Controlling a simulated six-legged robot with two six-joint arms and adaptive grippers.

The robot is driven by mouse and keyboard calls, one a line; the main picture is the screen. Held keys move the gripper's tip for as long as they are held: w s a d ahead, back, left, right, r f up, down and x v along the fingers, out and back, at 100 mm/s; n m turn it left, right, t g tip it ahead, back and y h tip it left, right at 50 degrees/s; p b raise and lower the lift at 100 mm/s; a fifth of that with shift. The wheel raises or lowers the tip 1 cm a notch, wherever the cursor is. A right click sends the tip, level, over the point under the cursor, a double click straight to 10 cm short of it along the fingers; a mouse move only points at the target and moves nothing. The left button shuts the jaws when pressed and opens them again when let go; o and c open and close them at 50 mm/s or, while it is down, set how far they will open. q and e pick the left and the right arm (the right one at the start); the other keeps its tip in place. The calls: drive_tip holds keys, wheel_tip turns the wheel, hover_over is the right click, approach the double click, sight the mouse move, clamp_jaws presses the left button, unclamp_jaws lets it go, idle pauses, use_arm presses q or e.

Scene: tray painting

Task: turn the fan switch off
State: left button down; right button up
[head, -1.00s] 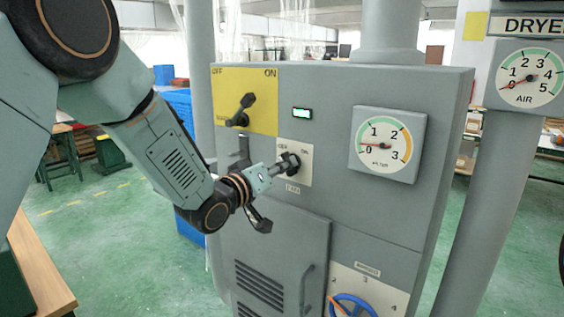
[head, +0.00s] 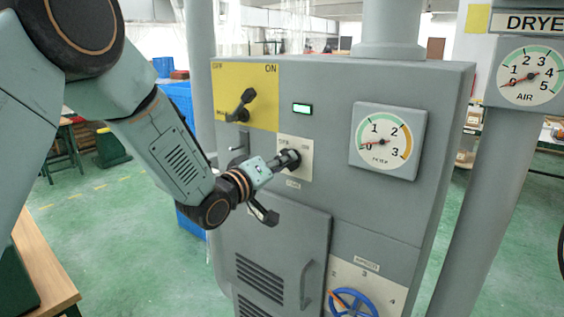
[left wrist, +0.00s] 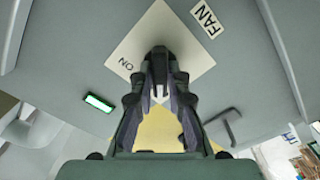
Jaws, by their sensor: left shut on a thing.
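The fan switch plate (head: 306,165) is a small pale panel marked OFF and ON on the front of the grey cabinet. It also shows in the left wrist view (left wrist: 183,38), with a FAN label (left wrist: 206,19) beside it. My left gripper (head: 291,158) reaches in from the left and is at the middle of this plate. In the left wrist view its dark fingers (left wrist: 160,62) are shut on the fan switch. The fingers hide the switch's knob, so I cannot tell which way it points.
A yellow panel (head: 262,85) with a dark lever (head: 241,104) sits above left. A green-lit display (head: 302,109) and filter gauge (head: 388,141) are to the right. Below are a door handle (head: 306,285) and blue handwheel (head: 353,303). A table (head: 45,275) stands lower left.

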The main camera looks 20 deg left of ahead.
use_arm(q)
drive_tip(key=c, duration=1.7)
unclamp_jaws()
drive_tip(key=shift+d+f, duration=0.1)
drive_tip(key=o, duration=0.4)
drive_tip(key=shift+w+d, duration=0.1)
drive_tip(key=shift+w, duration=0.1)
drive_tip(key=shift+s, duration=0.1)
drive_tip(key=shift+v, duration=5.95)
drive_tip(key=shift+s, duration=0.1)
